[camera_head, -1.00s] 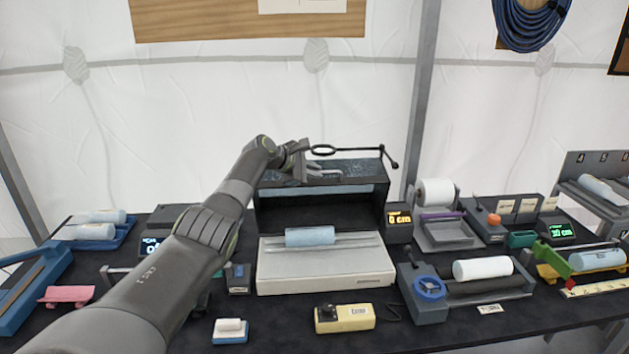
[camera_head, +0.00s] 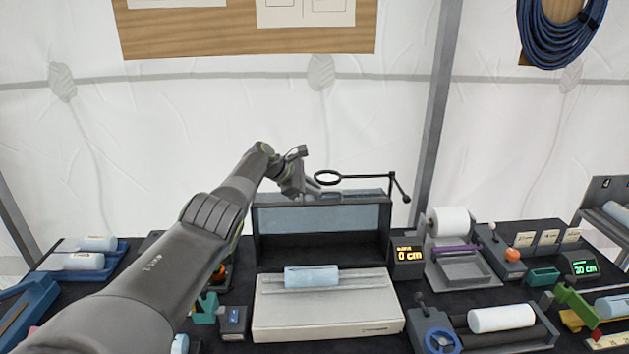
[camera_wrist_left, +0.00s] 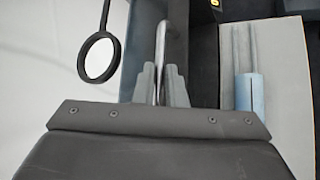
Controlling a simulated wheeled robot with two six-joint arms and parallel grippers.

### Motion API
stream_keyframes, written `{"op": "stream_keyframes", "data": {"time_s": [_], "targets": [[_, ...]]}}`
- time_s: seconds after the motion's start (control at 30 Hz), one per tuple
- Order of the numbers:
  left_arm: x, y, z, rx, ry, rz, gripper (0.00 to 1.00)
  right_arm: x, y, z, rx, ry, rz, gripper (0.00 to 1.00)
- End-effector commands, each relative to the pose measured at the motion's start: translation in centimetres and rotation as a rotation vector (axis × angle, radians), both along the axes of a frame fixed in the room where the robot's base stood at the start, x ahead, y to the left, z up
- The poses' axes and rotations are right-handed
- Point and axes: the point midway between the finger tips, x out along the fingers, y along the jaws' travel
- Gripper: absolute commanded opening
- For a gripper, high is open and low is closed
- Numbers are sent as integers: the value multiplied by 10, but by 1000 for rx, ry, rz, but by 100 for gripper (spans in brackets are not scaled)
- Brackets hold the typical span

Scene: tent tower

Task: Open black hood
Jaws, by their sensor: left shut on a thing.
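The black hood (camera_head: 262,240) stands at the back middle of the table, behind a pale flat device (camera_head: 330,318). Its front shows a grey-blue panel (camera_head: 320,218), with a dark narrow top edge above. My left gripper (camera_head: 316,190) is at this top edge. In the left wrist view its fingers (camera_wrist_left: 160,84) are shut on a shiny metal handle (camera_wrist_left: 160,45) of the hood. A light blue roll (camera_head: 312,276) lies on the pale device in front of the hood; it also shows in the left wrist view (camera_wrist_left: 250,95). My right gripper is not in view.
A black ring on a jointed arm (camera_head: 360,176) stands close to my left gripper, to its right. A display box (camera_head: 407,255) is right of the hood. Several rolls and small devices crowd the table on both sides. A white tent wall is behind.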

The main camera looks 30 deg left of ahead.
Motion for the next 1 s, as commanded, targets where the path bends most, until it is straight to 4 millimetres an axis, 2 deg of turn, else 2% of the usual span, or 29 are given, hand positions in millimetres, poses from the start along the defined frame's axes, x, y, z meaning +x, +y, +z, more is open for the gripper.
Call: {"op": "stream_keyframes", "data": {"time_s": [0.43,0.47,0.6,1.0], "targets": [[0,1,3,-4,-2,4,0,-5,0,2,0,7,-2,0],[0,1,4,-4,-2,4,13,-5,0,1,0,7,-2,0],[0,1,3,-4,-1,3,32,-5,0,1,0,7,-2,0],[-2,2,3,-4,3,1,33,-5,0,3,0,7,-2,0]]}}
